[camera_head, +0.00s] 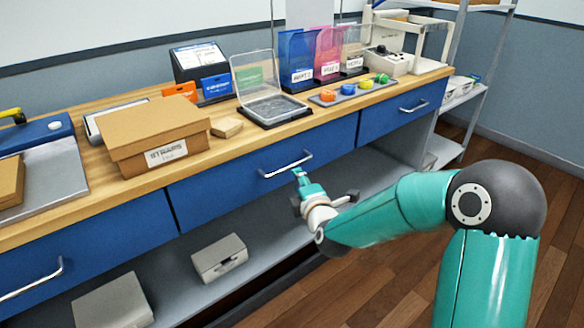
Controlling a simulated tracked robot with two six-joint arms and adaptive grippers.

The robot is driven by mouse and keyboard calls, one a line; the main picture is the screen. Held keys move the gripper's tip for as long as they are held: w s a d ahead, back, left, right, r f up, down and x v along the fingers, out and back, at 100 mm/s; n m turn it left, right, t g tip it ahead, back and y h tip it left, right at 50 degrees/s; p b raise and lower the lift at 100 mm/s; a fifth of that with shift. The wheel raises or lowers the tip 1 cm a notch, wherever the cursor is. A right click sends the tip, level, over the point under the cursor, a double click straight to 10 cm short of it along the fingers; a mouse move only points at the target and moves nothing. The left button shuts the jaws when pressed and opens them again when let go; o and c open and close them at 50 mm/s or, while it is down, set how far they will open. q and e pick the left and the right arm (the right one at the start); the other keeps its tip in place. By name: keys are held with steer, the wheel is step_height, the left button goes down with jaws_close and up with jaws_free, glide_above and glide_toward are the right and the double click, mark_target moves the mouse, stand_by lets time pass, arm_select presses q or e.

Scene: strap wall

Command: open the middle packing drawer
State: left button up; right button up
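The middle packing drawer (225,192) is a blue front under the wooden worktop, and it looks shut, level with the fronts beside it. Its silver bar handle (286,166) runs across the front. My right gripper (299,176), on the teal arm from the right, is just below the right part of the handle. Its fingertips are small here and partly overlap, so I cannot tell if they touch the handle or are open or shut. My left gripper is not in view.
A left drawer handle (32,280) and a right drawer (400,112) flank it. On the worktop stand a cardboard box (155,125), a clear-lidded tray (270,108) and coloured bins (297,60). A grey box (219,258) sits on the shelf below. Wooden floor is free at right.

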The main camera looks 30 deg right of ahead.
mark_target(290, 168)
steer(key=x, duration=1)
jaws_close()
